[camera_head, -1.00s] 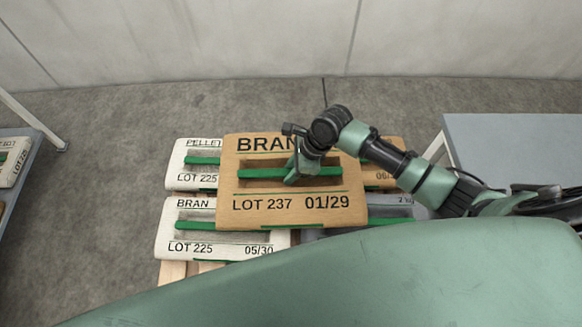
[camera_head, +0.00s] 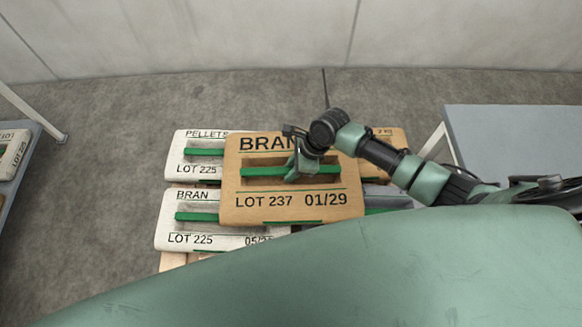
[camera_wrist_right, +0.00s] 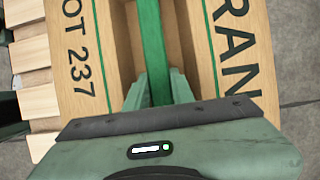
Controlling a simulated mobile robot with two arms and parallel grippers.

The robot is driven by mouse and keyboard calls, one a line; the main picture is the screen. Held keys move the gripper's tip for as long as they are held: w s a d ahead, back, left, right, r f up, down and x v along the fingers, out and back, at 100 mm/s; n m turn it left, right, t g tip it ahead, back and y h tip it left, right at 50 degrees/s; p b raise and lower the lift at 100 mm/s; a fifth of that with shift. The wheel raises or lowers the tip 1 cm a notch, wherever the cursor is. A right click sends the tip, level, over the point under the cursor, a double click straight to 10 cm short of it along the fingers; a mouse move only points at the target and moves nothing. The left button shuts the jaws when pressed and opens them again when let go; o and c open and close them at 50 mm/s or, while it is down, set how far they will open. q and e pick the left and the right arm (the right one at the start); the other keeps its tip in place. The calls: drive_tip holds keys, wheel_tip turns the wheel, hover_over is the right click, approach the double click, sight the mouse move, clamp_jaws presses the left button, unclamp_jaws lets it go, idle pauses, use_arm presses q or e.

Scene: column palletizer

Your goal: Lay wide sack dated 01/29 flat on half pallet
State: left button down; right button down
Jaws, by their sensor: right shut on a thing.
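The wide tan sack (camera_head: 250,198) reads BRAN, LOT 237, 01/29. It lies level over the middle of the pallet load, in front of the other sacks in the head view. My right gripper (camera_head: 303,171) is shut on its green handle strip; the sack also fills the right wrist view (camera_wrist_right: 78,30), with the fingers on either side of the strip. The half pallet (camera_head: 173,261) shows only as wooden slats at the front left; slats also show in the wrist view (camera_wrist_right: 38,103). Whether the sack touches those below cannot be told. My left gripper is not in view.
A white PELLETS sack (camera_head: 195,168) and a white BRAN sack dated 05/30 (camera_head: 185,239) lie on the left of the pallet. A tan sack (camera_head: 392,143) and a grey one (camera_head: 385,203) show at right. Grey tables (camera_head: 510,135) stand right and at the left edge (camera_head: 35,150).

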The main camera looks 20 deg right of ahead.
drive_tip(key=shift+w+a+r, duration=0.15)
drive_tip(key=shift+w+a, duration=0.05)
drive_tip(key=shift+w, duration=0.1)
drive_tip(key=c, duration=1.3)
unclamp_jaws()
drive_tip(key=shift+s+d+f, duration=0.15)
drive_tip(key=shift+s+f, duration=0.2)
drive_tip(key=shift+o, duration=0.5)
drive_tip(key=shift+r, duration=0.25)
drive_tip(key=p+v, duration=0.1)
drive_tip(key=v, duration=1.1)
drive_tip(key=shift+r, duration=0.4)
